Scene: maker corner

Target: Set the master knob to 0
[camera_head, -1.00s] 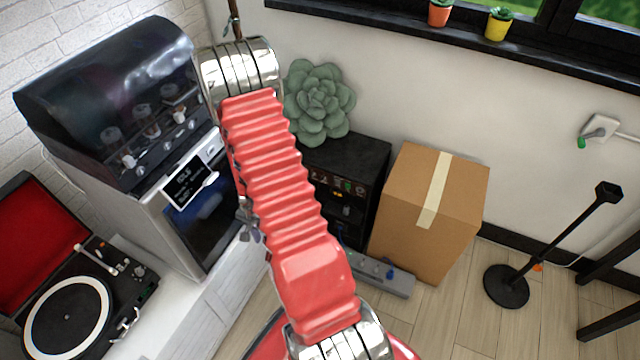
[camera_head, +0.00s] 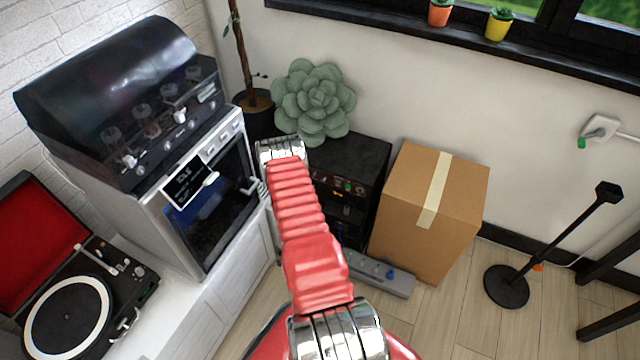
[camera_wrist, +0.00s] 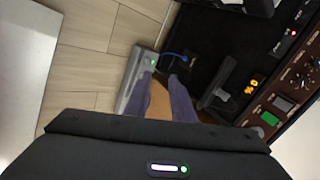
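A black amplifier-like box (camera_head: 357,153) stands on the floor near the wall, left of the cardboard box. Its front has small controls, an orange display and a green light. In the wrist view its brown control panel (camera_wrist: 298,85) runs down the right edge, with several small knobs, a green button and a red light. I cannot read which knob is the master knob or where it points. My gripper's two purple-grey fingers (camera_wrist: 163,80) show apart in the wrist view, left of the panel and not touching it. A tan patch shows between them; I cannot tell what it is.
The cardboard box (camera_head: 405,215) stands close on the right. A white cabinet with an oven-like appliance (camera_head: 205,205) stands left. A green succulent (camera_head: 313,102) is behind.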

